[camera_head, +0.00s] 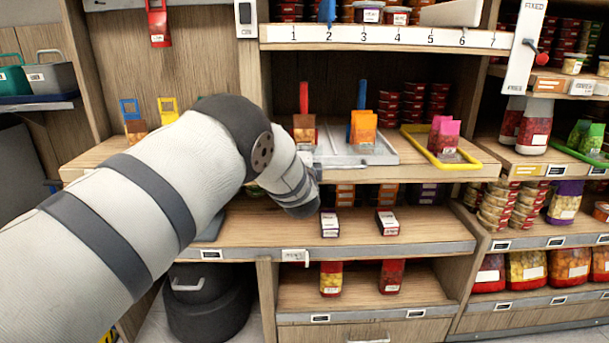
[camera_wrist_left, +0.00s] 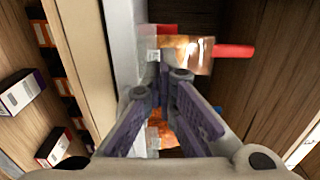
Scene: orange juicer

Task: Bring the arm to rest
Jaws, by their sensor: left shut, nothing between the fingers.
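My left arm (camera_head: 150,190) reaches in from the left in the head view. Its wrist end (camera_head: 290,180) is in front of the middle shelf, and its fingers cannot be made out there. In the left wrist view my left gripper (camera_wrist_left: 165,72) is shut and empty, its fingertips together. An orange packet (camera_wrist_left: 180,50) with a red handle lies just beyond the fingertips; I cannot tell whether they touch it. Another orange packet (camera_wrist_left: 163,135) shows partly between the fingers. My right gripper is in neither view.
A grey tray (camera_head: 345,158) on the middle shelf is close to the wrist, beside an orange packet (camera_head: 363,128). A yellow-rimmed tray (camera_head: 478,163) is farther right. Small boxes (camera_head: 329,224) stand on the shelf below. A dark bin (camera_head: 205,300) is at lower left.

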